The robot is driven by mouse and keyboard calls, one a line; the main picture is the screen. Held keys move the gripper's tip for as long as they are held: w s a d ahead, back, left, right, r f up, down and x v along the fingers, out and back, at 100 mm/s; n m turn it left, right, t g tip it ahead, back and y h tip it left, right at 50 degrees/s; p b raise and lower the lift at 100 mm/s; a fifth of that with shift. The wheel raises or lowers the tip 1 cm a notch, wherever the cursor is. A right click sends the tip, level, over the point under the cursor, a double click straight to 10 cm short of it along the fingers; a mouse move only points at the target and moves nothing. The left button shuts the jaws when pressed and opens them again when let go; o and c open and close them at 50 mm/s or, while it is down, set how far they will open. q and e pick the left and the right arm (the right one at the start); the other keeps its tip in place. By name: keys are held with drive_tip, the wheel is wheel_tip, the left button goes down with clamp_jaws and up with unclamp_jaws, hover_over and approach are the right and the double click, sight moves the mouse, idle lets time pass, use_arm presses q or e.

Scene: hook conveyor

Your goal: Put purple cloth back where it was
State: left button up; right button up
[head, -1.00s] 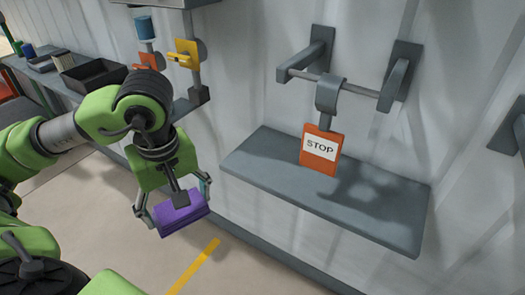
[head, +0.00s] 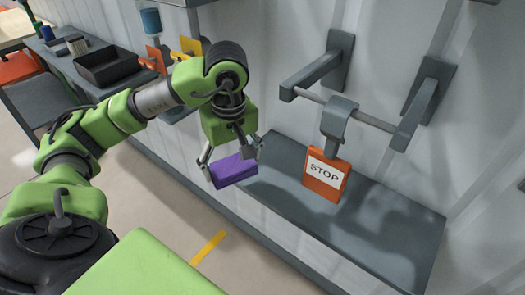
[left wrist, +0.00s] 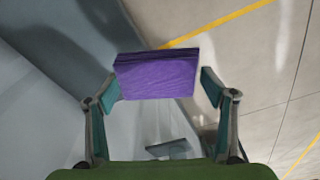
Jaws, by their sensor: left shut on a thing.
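The purple cloth (head: 234,171) is a folded block held in my left gripper (head: 233,163). The gripper points down, with the cloth in the air near the left end of the grey wall shelf (head: 385,236). In the left wrist view the cloth (left wrist: 155,76) lies across between the two fingers of my left gripper (left wrist: 160,88). A gap seems to show at the right finger there. My right gripper is not in view.
An orange STOP sign (head: 325,176) hangs from a grey hook (head: 338,118) on a wall rail, above the shelf. A dark tray (head: 106,64) stands on the bench at the back left. A yellow line (head: 209,247) marks the floor.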

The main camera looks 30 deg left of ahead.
use_arm(q)
drive_tip(key=p, duration=0.3)
approach(262, 165)
drive_tip(key=shift+s+a+f+p, duration=0.1)
drive_tip(key=shift+a+f+p, duration=0.2)
drive_tip(key=shift+f, duration=0.85)
wheel_tip(262, 165, down, 3)
drive_tip(key=shift+f+p, duration=0.1)
drive_tip(key=shift+p, duration=1)
drive_tip(key=shift+w+f, duration=0.2)
drive_tip(key=shift+f, duration=0.05)
drive_tip(key=o, duration=1)
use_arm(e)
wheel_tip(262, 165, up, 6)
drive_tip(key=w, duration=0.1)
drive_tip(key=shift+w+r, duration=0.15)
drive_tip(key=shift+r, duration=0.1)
